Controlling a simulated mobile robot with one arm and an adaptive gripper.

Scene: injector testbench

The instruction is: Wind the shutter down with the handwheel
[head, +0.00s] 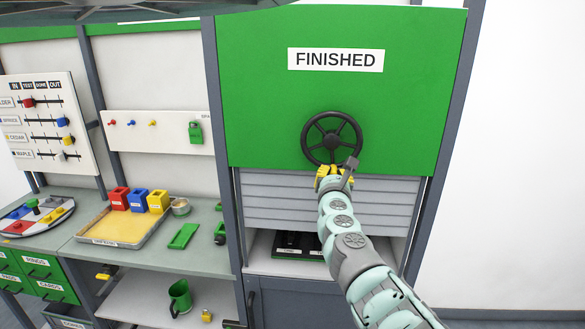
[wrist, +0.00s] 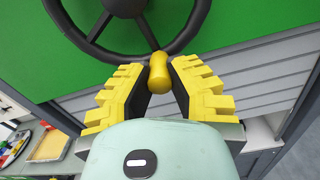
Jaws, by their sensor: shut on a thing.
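The black handwheel (head: 332,120) is mounted on the green panel under the FINISHED sign. It also fills the top of the wrist view (wrist: 126,8). Its yellow handle (wrist: 158,73) sticks out from the lower rim. My gripper (head: 330,173) is at the bottom of the wheel, with its yellow jaws on both sides of the handle and shut on it. The grey slatted shutter (head: 270,200) hangs below the green panel. Its lower edge is above the compartment floor, leaving an opening. My arm hides part of the shutter and opening.
Dark items lie in the opening under the shutter (head: 290,243). Grey posts (head: 437,130) flank the bay. White wall is at right.

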